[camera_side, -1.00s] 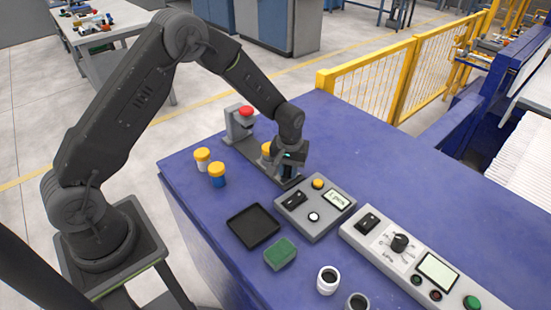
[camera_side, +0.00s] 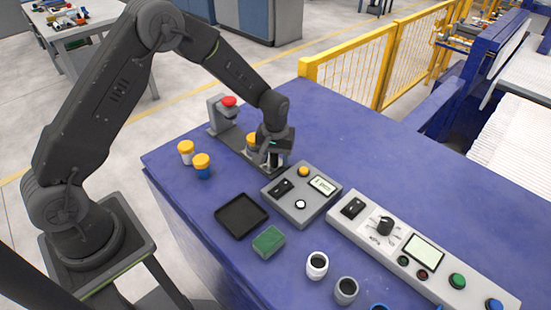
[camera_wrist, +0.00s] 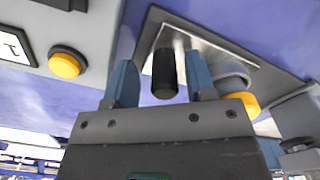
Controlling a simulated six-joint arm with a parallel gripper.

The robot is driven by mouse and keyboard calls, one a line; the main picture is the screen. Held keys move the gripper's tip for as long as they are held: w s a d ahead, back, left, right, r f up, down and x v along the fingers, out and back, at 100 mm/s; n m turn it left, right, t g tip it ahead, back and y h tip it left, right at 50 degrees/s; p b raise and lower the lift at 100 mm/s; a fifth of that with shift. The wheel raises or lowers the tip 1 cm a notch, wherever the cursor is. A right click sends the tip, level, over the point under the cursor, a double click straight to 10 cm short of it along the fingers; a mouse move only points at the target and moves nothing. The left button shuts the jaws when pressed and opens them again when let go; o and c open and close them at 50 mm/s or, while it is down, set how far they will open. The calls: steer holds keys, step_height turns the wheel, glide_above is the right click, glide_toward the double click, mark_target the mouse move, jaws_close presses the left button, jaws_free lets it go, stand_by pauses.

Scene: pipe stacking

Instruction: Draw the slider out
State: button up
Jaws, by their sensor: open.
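The slider's black upright handle (camera_wrist: 164,74) stands on a grey plate in the wrist view. My gripper (camera_wrist: 160,84) is open, with one blue finger on each side of the handle and a visible gap to it. In the side view my gripper (camera_side: 273,160) is low over the near end of the dark rail base (camera_side: 224,133). There it hides the handle.
A red-button stand (camera_side: 229,102) rises at the rail's far end. A grey control box (camera_side: 301,193) is close right of my gripper. A black tray (camera_side: 241,215) and green block (camera_side: 268,241) lie in front. The back right table is clear.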

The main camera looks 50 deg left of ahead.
step_height(320, 180, up, 13)
stand_by(0.3)
steer(key=shift+r, duration=0.1)
steer(key=s+r+m+t, duration=0.3)
steer(key=s+r, duration=0.9)
steer(key=r, duration=0.1)
steer(key=s+d+r+m+t, duration=0.1)
steer(key=s+m+t, duration=0.1)
steer(key=s, duration=1.2)
steer(key=shift+s+d+m+t, duration=0.25)
steer(key=shift+s+m+t, duration=0.1)
steer(key=shift+m, duration=0.55)
